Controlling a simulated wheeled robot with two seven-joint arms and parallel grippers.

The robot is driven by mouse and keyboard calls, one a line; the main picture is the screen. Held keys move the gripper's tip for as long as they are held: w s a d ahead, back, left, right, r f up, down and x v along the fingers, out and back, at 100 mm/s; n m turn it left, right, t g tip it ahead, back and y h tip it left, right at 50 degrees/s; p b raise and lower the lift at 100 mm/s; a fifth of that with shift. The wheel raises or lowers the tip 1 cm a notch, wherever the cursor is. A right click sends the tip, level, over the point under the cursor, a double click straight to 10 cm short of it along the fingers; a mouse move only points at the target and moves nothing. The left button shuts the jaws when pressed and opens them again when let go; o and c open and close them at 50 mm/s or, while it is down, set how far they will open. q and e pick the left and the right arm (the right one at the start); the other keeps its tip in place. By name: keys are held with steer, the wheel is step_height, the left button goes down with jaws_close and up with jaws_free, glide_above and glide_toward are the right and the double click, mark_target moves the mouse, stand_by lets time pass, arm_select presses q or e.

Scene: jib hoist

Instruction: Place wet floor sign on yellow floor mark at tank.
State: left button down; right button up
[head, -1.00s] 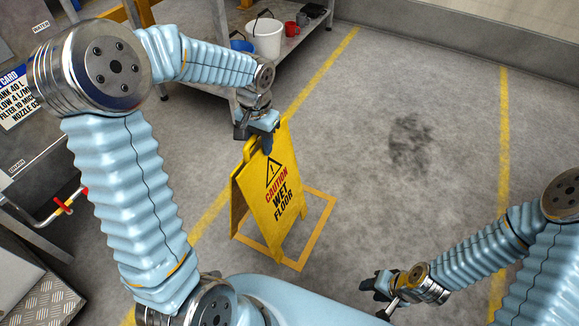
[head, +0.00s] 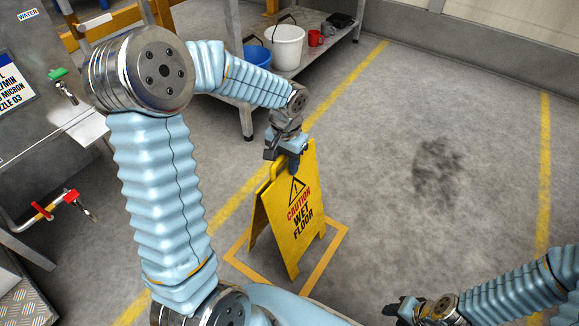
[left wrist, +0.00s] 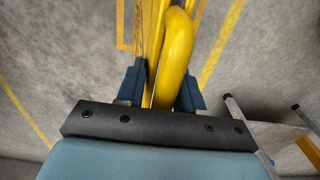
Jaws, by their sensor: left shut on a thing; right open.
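The yellow wet floor sign (head: 297,215) stands upright and opened as an A-frame in the head view. Its lower edges lie over the yellow floor mark (head: 328,262), a square outline on the concrete; whether its feet touch the floor I cannot tell. My left gripper (head: 291,160) is shut on the top of the sign. In the left wrist view the sign's yellow handle (left wrist: 174,55) runs between the two dark fingers of the left gripper (left wrist: 160,88). My right gripper (head: 398,306) is at the bottom of the head view, empty and away from the sign.
A grey tank (head: 40,110) with a red-handled valve (head: 72,196) stands at the left. Yellow floor lines (head: 544,170) border open floor with a dark stain (head: 438,170).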

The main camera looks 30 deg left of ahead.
arm_select(q)
steer(key=shift+f, duration=0.5)
arm_select(e)
steer(key=shift+f, duration=0.4)
arm_select(q)
steer(key=shift+f, duration=0.15)
steer(key=c, duration=0.7)
jaws_free()
arm_select(e)
steer(key=shift+f, duration=0.15)
arm_select(q)
steer(key=shift+r, duration=0.4)
step_height(320, 180, up, 12)
steer(key=shift+f+p, duration=0.25)
steer(key=shift+p, duration=0.8)
arm_select(e)
step_height(320, 180, up, 2)
steer(key=shift+r, duration=0.15)
